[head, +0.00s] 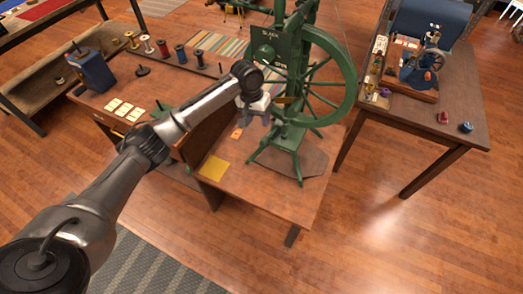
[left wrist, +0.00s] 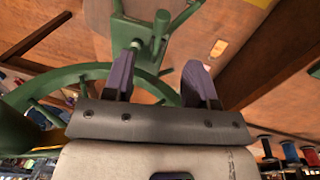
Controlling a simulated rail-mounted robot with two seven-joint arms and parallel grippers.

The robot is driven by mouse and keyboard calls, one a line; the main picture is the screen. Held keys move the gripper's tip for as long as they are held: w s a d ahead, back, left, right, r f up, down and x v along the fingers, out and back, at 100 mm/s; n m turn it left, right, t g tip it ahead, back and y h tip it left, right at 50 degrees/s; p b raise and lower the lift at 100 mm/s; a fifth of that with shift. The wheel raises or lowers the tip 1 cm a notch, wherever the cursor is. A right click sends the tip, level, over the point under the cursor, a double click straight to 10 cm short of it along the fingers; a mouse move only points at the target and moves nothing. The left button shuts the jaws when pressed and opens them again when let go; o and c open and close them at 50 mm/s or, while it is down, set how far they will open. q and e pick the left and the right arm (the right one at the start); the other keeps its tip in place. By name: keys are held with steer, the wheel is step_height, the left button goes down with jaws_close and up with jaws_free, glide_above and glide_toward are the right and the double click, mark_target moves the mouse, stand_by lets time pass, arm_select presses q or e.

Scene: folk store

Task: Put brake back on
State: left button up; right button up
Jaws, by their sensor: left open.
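A green spinning wheel (head: 340,75) with a spoked wheel and upright frame stands on the wooden table. Its dark green plate (head: 268,47) carries the word SLACK and a less clear lower word. My left gripper (head: 256,118) is open and empty, just left of the frame. In the left wrist view its two fingers (left wrist: 160,64) are apart, with a green post and knob (left wrist: 158,32) beyond the gap. A small orange-brown piece (head: 284,100) sits on the frame beside the gripper. I cannot tell which part is the brake. My right gripper is not in view.
A wooden partition (head: 205,130) stands left of the spinning wheel. A yellow card (head: 214,167) lies on the table. Thread spools (head: 163,49) and white cards (head: 122,108) are at the left. A second table (head: 450,115) at the right holds a small machine (head: 418,66).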

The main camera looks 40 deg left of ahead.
mark_target(262, 141)
arm_select(q)
steer(key=f+b, duration=0.1)
steer(key=f, duration=0.3)
steer(key=f+b, duration=0.1)
steer(key=f, duration=0.3)
steer(key=w+d+f+b, duration=0.1)
steer(key=f, duration=0.3)
steer(key=shift+d+b, duration=0.1)
steer(key=shift+b, duration=0.3)
steer(key=shift+d+f, duration=0.15)
steer(key=shift+f, duration=0.5)
steer(key=shift+w, duration=0.1)
jaws_close()
